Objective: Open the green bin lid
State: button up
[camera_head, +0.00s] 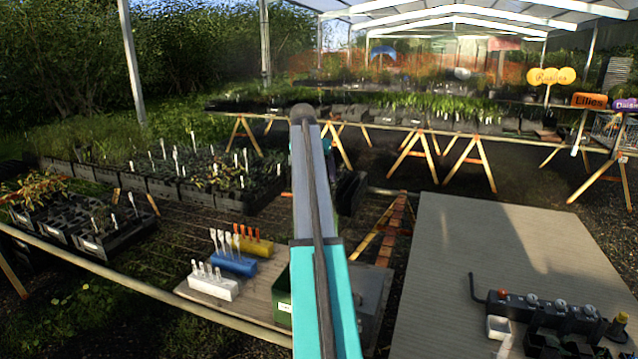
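A dark green bin (281,297) with a small white label stands on the wooden board just left of my arm. My arm's teal and grey links cover most of it, so only its left part shows. I cannot make out its lid or tell whether it is open or shut. My arm rises from the bottom middle of the view to a rounded grey end. My gripper cannot be made out; the arm may hide it.
White (214,285), blue (233,263) and yellow (250,245) racks holding tubes or markers stand left of the bin. A grey box (373,300) is right of my arm. A pale table (460,260) on the right is largely clear, with a dark rack (540,312) and small pots.

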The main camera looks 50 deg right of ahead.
jog(key=b+v, duration=0.2)
jog(key=v, duration=0.6)
